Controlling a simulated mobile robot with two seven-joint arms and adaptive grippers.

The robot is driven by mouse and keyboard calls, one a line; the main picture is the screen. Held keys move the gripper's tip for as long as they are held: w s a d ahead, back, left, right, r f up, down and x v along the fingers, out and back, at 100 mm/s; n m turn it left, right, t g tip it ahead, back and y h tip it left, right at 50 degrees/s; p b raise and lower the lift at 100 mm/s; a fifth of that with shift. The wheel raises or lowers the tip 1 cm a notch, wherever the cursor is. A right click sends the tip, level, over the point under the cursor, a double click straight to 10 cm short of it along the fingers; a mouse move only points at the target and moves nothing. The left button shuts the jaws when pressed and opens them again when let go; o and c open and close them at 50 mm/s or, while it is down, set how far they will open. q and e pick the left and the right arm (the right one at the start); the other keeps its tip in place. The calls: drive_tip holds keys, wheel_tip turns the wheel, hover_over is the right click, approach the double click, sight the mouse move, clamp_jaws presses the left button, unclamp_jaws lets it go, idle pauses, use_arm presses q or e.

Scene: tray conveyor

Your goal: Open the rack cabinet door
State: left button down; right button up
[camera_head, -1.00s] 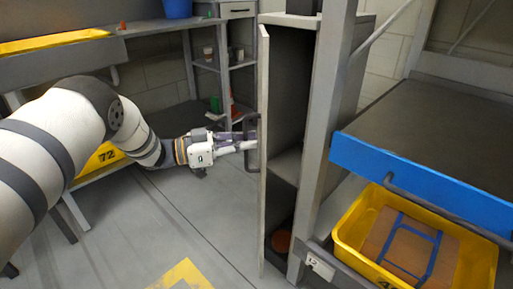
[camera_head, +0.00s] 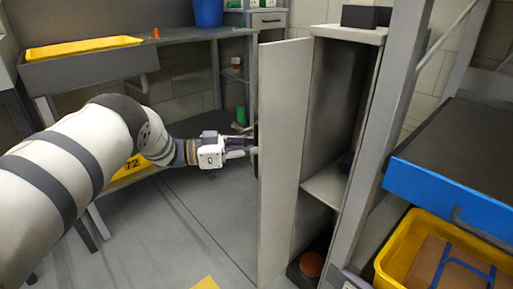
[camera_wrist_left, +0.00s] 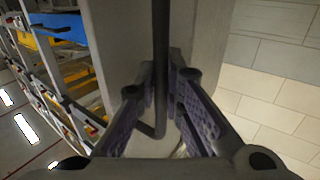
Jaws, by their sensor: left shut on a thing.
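The rack cabinet door (camera_head: 284,150) is a tall pale grey panel and stands ajar in the head view. The open cabinet (camera_head: 336,115) is behind it to the right, with its dark inside and a shelf showing. My left gripper (camera_head: 248,148) is at the outer face of the door, shut on its dark handle (camera_head: 256,140), which is mostly hidden there. In the left wrist view the handle (camera_wrist_left: 160,50) is a dark vertical bar running between the two purple-padded fingers, with the door face (camera_wrist_left: 115,40) beyond it. My right gripper is not in view.
A round orange-brown thing (camera_head: 312,264) lies in the cabinet's lower compartment. A grey upright post (camera_head: 384,150) and a blue-edged shelf (camera_head: 450,198) stand to the right, above a yellow bin (camera_head: 392,262). A workbench (camera_head: 185,34) is behind.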

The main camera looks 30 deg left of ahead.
use_arm(q)
drive_tip(key=shift+w+a, duration=0.25)
drive_tip(key=shift+a, duration=0.05)
idle(0.4)
drive_tip(key=c, duration=1.7)
unclamp_jaws()
drive_tip(key=v, duration=1.2)
